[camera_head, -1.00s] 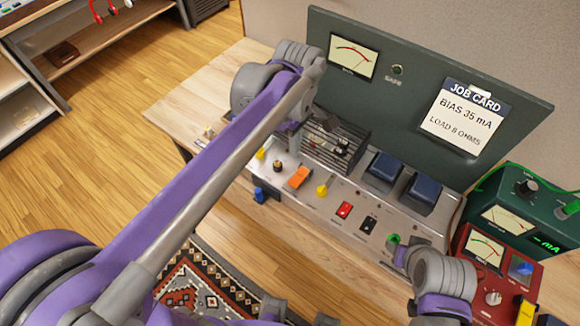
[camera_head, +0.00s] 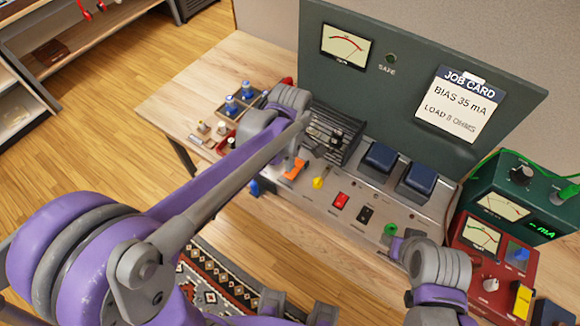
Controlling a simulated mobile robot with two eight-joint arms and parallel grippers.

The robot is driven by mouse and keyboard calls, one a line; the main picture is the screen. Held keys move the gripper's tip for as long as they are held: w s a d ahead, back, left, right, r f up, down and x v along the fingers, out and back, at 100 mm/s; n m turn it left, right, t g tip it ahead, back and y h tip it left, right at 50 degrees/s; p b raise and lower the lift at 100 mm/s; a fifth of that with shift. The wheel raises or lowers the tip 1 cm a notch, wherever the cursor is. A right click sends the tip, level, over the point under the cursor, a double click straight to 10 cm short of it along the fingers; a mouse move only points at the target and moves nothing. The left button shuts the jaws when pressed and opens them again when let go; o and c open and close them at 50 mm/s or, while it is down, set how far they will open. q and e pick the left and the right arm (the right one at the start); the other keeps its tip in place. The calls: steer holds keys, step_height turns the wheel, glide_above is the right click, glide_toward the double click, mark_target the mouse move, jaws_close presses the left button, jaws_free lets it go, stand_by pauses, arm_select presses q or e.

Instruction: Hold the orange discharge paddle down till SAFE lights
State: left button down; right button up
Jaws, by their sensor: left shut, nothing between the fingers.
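The orange discharge paddle (camera_head: 294,170) is on the sloped grey panel of the bench unit, left of a yellow knob (camera_head: 319,183). My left gripper (camera_head: 298,154) points down right at the paddle, shut and empty, partly hidden by my forearm. I cannot tell whether it touches or presses the paddle. The SAFE lamp (camera_head: 390,58) on the upright green board (camera_head: 430,40) looks dark. A meter (camera_head: 347,45) is left of it. My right gripper (camera_head: 398,246) is low at the right, by a green-ringed socket (camera_head: 390,229); its jaws are not clear.
Blue-topped blocks (camera_head: 380,158), a red switch (camera_head: 341,200) and a black switch (camera_head: 366,214) sit on the panel. A red meter box (camera_head: 470,262) and a green meter box (camera_head: 500,190) stand right. A tray with blue-topped parts (camera_head: 233,103) lies left.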

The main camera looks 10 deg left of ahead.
mark_target(295, 169)
arm_select(q)
steer(key=shift+f, duration=1.2)
